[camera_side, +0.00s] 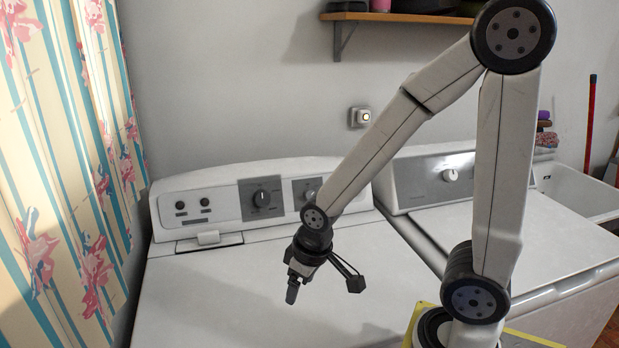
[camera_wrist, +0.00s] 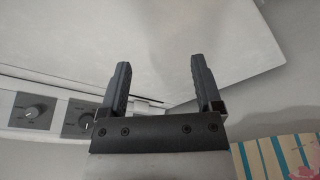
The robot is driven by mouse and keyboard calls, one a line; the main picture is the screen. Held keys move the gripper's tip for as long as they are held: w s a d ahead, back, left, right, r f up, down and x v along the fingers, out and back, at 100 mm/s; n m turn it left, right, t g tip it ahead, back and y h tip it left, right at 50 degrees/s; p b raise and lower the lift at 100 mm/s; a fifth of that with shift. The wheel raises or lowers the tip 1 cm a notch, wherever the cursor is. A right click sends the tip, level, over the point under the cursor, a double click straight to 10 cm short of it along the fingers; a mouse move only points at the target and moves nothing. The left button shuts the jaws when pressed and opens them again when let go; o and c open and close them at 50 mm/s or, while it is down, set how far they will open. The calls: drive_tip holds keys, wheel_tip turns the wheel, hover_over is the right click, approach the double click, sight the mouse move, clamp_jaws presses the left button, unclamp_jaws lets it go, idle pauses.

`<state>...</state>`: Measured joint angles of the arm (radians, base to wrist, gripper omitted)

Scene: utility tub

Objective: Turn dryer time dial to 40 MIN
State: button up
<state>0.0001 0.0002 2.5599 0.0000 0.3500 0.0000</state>
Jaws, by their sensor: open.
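My gripper (camera_side: 293,282) hangs above the top of the left machine, in front of its control panel, apart from it. In the wrist view its two fingers (camera_wrist: 159,65) stand wide apart with nothing between them. The panel (camera_side: 222,203) carries a dial (camera_side: 262,198) on a dark grey plate and another dial (camera_side: 310,195) partly behind my arm. Two dials also show in the wrist view, one at far left (camera_wrist: 31,112) and one beside the left finger (camera_wrist: 86,121). The right machine has a white knob (camera_side: 450,175). The dial labels are too small to read.
The left machine's white lid (camera_side: 230,295) is clear. A patterned curtain (camera_side: 65,170) hangs at left. A shelf (camera_side: 400,17) is above on the wall, with a small round-buttoned wall fitting (camera_side: 360,117) below. A white sink (camera_side: 580,190) stands at far right.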

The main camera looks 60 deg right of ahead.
drive_tip(key=shift+o, duration=1.1)
drive_tip(key=shift+w, duration=0.4)
drive_tip(key=m+t+h, duration=0.6)
drive_tip(key=t+h, duration=0.2)
drive_tip(key=h, duration=0.1)
approach(263, 198)
drive_tip(key=shift+x, duration=1.05)
drive_tip(key=shift+w, duration=0.2)
drive_tip(key=shift+x, duration=3.7)
